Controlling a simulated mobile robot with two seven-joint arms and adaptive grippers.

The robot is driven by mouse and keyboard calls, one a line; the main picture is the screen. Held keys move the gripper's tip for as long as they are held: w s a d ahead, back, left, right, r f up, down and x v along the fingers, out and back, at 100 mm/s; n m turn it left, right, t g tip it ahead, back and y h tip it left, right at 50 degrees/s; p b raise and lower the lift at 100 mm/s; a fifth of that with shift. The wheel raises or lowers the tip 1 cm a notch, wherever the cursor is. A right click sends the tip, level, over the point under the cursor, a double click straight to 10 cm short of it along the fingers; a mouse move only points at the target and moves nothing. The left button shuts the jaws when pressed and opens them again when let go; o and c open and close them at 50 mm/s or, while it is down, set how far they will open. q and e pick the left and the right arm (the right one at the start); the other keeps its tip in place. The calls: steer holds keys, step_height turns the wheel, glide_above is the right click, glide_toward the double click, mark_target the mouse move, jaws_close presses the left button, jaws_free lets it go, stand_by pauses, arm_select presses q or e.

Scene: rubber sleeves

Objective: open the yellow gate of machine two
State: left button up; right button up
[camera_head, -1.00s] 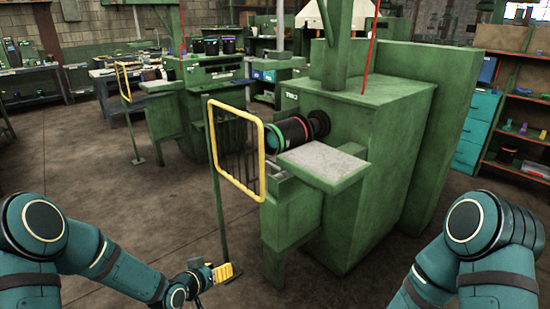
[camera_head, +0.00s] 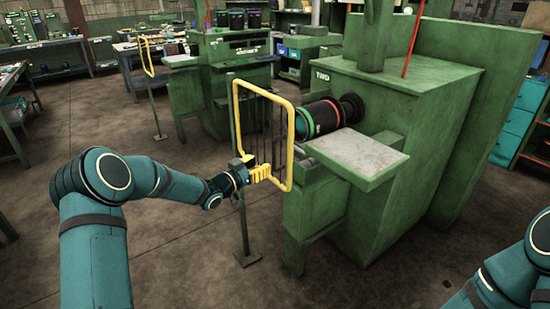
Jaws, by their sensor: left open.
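The yellow gate (camera_head: 290,145) is an upright yellow frame with dark bars, on a green post in front of the green machine marked TWO (camera_head: 400,105). It stands across the front of the black cylinder (camera_head: 322,117) with red and green rings. My left gripper (camera_head: 262,174) has yellow fingers and is open. It is at the lower part of the gate, by the post side, overlapping the bars in the view. I cannot tell whether it touches the gate. My right arm (camera_head: 510,270) shows at the lower right edge; its gripper is out of view.
A grey-topped green ledge (camera_head: 360,152) juts out beside the cylinder. Another green machine with a yellow gate (camera_head: 147,58) stands behind on the left. Workbenches line the back left. The floor (camera_head: 180,265) in front of the gate's post is clear.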

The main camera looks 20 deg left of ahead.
mark_target(274, 169)
arm_select(q)
steer(key=x, duration=0.7)
steer(key=shift+w+d+b, duration=0.1)
steer(key=shift+w+b, duration=0.15)
steer(key=shift+b, duration=0.1)
jaws_close()
